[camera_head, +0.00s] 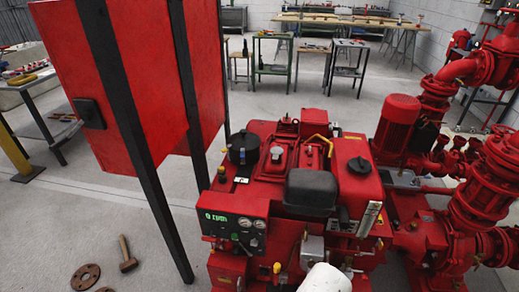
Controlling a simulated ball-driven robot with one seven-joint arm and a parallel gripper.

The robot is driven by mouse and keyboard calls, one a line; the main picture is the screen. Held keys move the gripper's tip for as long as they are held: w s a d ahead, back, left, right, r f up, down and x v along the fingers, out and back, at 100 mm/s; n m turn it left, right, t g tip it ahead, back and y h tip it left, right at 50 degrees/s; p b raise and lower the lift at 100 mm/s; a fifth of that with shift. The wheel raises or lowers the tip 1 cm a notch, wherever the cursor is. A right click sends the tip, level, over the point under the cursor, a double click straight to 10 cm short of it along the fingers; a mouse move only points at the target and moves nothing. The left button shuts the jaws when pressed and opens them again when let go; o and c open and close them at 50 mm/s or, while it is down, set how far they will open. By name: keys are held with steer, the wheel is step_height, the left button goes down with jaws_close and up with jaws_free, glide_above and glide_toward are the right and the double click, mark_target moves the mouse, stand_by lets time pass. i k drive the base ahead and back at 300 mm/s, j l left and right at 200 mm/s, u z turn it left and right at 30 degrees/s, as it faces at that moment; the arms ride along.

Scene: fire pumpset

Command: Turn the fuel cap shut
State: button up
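The red engine of the pumpset (285,190) stands in the middle of the head view. A round black part with a lid (243,149) sits on its upper left side; I cannot tell whether this is the fuel cap. A large red box-like tank or panel (150,70) stands on black posts at the left, with a square black fitting (88,113) on its side. No part is clearly readable as the fuel cap, so its turn position cannot be told. A white rounded shape, perhaps part of my arm, shows at the bottom edge. My gripper is not visible.
A black post (145,140) stands close left of the engine. Red pipes and a pump (480,200) crowd the right. A hammer (127,255) and round flanges (86,277) lie on the floor at lower left. Workbenches (350,62) stand at the back, with open floor before them.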

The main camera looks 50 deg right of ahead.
mark_target(359, 165)
steer(key=z, duration=1.05)
